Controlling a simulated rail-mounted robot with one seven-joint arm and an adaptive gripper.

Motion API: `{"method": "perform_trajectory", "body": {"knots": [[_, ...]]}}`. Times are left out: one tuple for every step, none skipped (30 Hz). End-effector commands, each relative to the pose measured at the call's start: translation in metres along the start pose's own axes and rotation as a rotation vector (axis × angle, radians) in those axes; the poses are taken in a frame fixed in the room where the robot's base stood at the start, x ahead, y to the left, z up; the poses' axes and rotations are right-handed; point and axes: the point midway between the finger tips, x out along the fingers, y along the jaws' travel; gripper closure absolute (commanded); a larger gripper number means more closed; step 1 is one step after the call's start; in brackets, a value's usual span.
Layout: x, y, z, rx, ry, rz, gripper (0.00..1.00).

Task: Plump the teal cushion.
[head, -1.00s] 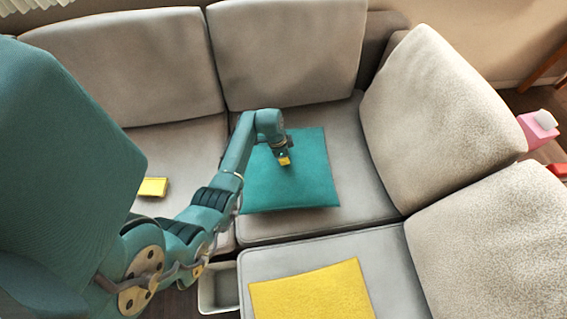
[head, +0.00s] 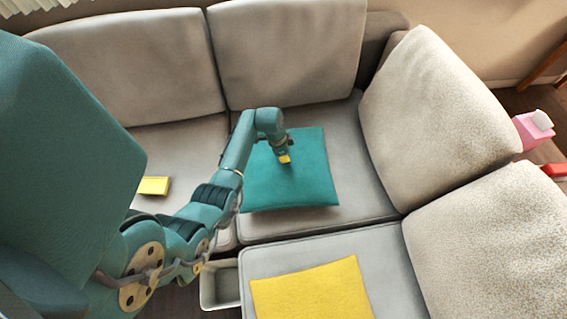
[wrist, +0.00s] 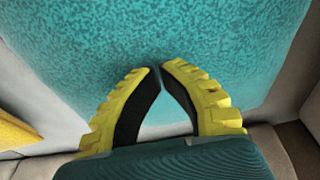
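The teal cushion (head: 310,185) lies flat on the grey corner seat of the sofa. It also fills most of the wrist view (wrist: 150,35). My gripper (head: 286,161) points down over the upper middle of the cushion. In the wrist view its two yellow-and-black fingers come together at their tips (wrist: 160,67), with nothing seen between them. The tips are at or just above the cushion's surface; I cannot tell whether they touch it. My arm hides the cushion's left edge in the head view.
A yellow cushion (head: 312,295) lies on the near seat. A small yellow item (head: 154,186) lies on the left seat. A grey open bin (head: 221,287) stands in the gap between seats. Tall back cushions (head: 290,50) rise behind. A pink container (head: 532,132) is beyond the sofa.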

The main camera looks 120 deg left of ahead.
Motion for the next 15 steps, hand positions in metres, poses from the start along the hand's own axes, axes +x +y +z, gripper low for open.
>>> {"method": "perform_trajectory", "body": {"knots": [[0.004, 0.0, 0.001, 0.0, 0.0, 0.0, 1.0], [0.005, 0.0, 0.001, 0.0, 0.0, 0.0, 1.0], [0.006, 0.0, 0.001, 0.0, 0.0, 0.0, 1.0], [0.007, 0.0, 0.001, 0.0, 0.0, -0.001, 1.0], [0.009, 0.0, 0.002, 0.0, 0.0, 0.0, 1.0], [0.01, 0.0, 0.002, 0.0, 0.0, 0.0, 1.0], [0.011, 0.0, 0.002, 0.0, 0.0, 0.0, 1.0], [0.013, 0.0, 0.003, 0.0, 0.0, 0.0, 1.0], [0.014, 0.0, 0.003, 0.0, 0.0, 0.0, 1.0], [0.013, 0.0, 0.003, 0.0, 0.0, -0.001, 1.0], [0.012, 0.0, 0.002, 0.0, 0.0, -0.001, 1.0], [0.012, 0.0, 0.003, 0.0, 0.0, 0.0, 1.0], [0.012, 0.0, 0.003, 0.0, 0.0, 0.0, 1.0], [0.012, 0.0, 0.003, 0.0, 0.0, 0.0, 1.0], [0.012, 0.0, 0.003, 0.0, 0.0, 0.0, 1.0]]}}
